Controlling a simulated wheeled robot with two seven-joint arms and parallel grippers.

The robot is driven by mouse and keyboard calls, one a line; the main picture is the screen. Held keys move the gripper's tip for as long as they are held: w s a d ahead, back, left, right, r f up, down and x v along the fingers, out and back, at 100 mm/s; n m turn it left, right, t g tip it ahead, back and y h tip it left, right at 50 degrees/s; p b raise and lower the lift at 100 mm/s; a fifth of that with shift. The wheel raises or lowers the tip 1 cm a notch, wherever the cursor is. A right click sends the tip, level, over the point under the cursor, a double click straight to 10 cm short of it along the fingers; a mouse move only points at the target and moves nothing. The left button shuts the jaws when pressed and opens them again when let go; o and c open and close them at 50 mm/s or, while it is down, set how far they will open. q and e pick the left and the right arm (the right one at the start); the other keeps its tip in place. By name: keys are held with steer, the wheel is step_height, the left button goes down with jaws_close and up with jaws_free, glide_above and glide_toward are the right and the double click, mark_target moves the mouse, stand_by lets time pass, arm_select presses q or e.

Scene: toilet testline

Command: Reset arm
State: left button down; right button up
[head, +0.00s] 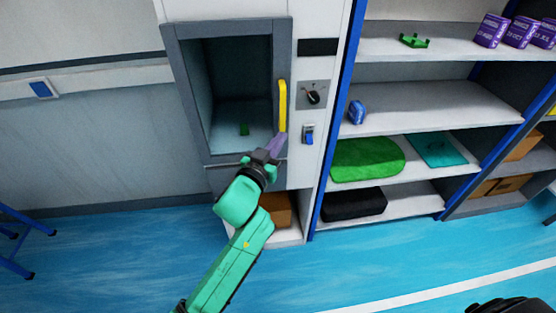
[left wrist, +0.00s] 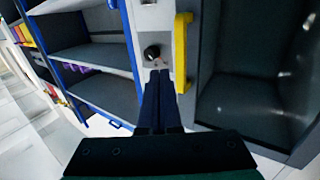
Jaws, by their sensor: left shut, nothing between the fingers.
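My left gripper (head: 277,143) is in front of the white cabinet, its fingertips near the lower end of the yellow handle (head: 282,106). In the left wrist view its two dark fingers (left wrist: 160,80) lie together with nothing between them. There their tips appear just left of the yellow handle (left wrist: 181,50) and below a black knob (left wrist: 152,52). I cannot tell whether they touch anything. My right gripper's fingers do not show.
A black knob (head: 313,97) and a blue switch (head: 309,136) sit right of the handle. Shelves (head: 430,122) stand to the right.

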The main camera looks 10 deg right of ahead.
arm_select(q)
steer(key=s+a+b, duration=0.1)
steer(key=s+a, duration=0.1)
steer(key=s, duration=0.4)
steer(key=w+a+f+n+g+y, duration=0.15)
steer(key=a+f, duration=0.25)
steer(key=f, duration=0.6)
steer(key=w+a+f+g+y, duration=0.1)
steer(key=a+f+y, duration=0.2)
steer(key=f, duration=0.8)
steer(key=s+a+f+g+y, duration=0.1)
steer(key=s+a+f, duration=0.25)
steer(key=f, duration=0.25)
steer(key=s+a+f+n+g+y, duration=0.1)
steer(key=s+a+f, duration=0.1)
steer(key=a+f, duration=0.35)
steer(key=s+a+f+g+y, duration=0.1)
steer(key=s+a+f+g, duration=0.15)
steer(key=f, duration=0.55)
steer(key=s+a+f+g+y, duration=0.1)
steer(key=s+a+f, duration=0.4)
steer(key=s, duration=0.6)
steer(key=s+a+f+n+g+y, duration=0.1)
steer(key=s+a+f+g, duration=0.2)
steer(key=s+a+f, duration=0.3)
steer(key=s+a+f+n+g+y, duration=0.1)
steer(key=s+a+f, duration=0.5)
steer(key=s, duration=1)
steer(key=shift+f+g, duration=0.35)
steer(key=shift+g, duration=0.25)
